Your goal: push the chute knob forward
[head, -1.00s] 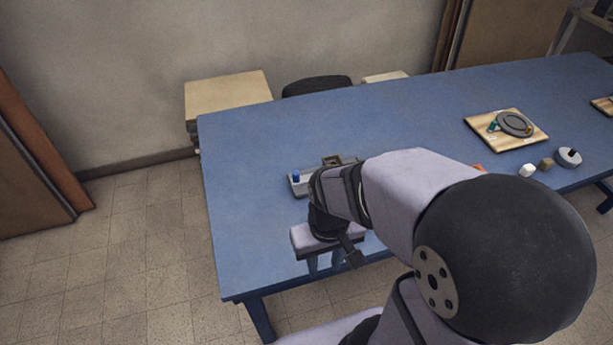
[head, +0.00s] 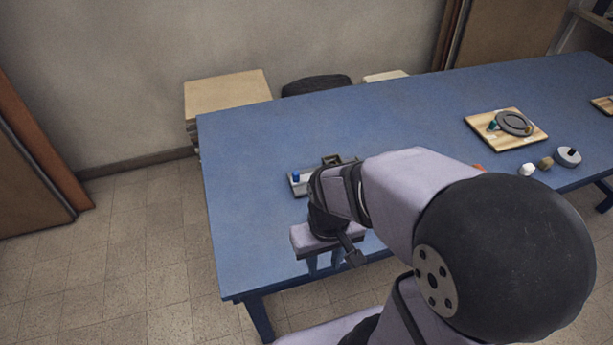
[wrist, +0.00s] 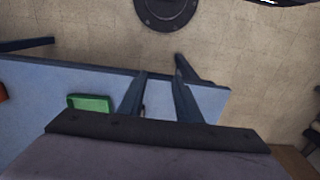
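A grey tray-like device (head: 306,188) lies on the blue table near its left end, with a small blue knob (head: 295,178) standing at its left end and a dark square frame (head: 331,160) behind it. I cannot tell for sure that this blue knob is the chute knob. My arm hides the device's right and front parts. My gripper (head: 324,264) hangs in front of the device in the picture, by the table's front edge. In the wrist view my gripper's two fingers (wrist: 162,68) are apart with nothing visible held between them.
The blue table (head: 245,215) is clear left of the device. The wrist view shows a green block (wrist: 90,103) on the table.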

